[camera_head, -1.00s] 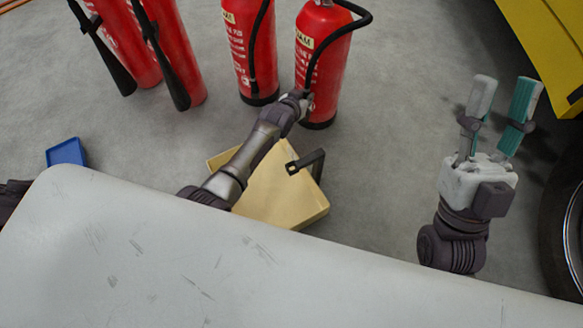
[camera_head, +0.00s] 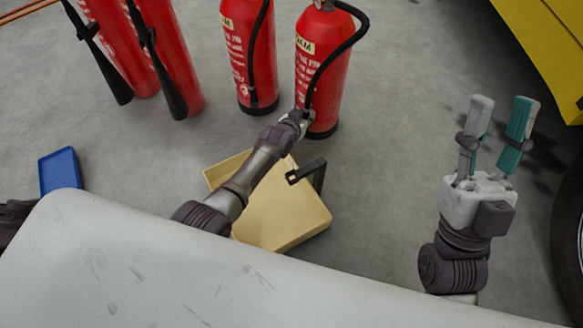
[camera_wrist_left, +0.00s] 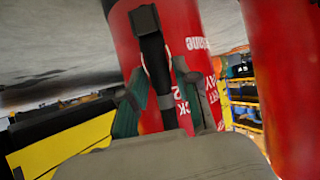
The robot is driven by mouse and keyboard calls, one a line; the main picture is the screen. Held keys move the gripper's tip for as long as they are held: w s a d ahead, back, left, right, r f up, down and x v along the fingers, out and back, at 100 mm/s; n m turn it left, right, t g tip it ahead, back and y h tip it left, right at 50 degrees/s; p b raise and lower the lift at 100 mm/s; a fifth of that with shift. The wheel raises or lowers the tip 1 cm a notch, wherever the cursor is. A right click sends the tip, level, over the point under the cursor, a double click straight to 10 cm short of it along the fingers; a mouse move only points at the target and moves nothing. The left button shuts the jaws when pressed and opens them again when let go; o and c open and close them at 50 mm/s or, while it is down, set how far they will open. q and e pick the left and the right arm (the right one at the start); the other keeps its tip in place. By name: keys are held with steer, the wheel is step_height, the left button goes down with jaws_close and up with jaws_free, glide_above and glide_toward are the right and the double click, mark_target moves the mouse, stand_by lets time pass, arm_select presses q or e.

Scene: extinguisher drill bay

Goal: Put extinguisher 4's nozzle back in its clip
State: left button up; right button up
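The rightmost red extinguisher (camera_head: 328,90) stands upright on the floor in the head view; I cannot read a number on it. Its black hose (camera_head: 345,45) loops from the top down to my left gripper (camera_head: 306,114), low on the cylinder's left side. In the left wrist view, the fingers of my left gripper (camera_wrist_left: 160,88) close in on both sides of the black nozzle (camera_wrist_left: 153,52), in front of the red cylinder. A black block at its upper end may be the clip or nozzle end. My right gripper (camera_head: 504,112) is open and empty, away to the right.
Another extinguisher (camera_head: 248,60) stands just left, with two (camera_head: 172,60) (camera_head: 112,50) further left. A beige tray (camera_head: 300,225) with a black bracket (camera_head: 310,172) and a blue tray (camera_head: 60,170) lie on the floor. A yellow vehicle (camera_head: 540,45) is at right.

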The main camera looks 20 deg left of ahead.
arm_select(q)
steer(key=shift+o, duration=1.1)
steer(key=shift+s, duration=0.1)
steer(key=v, duration=1.2)
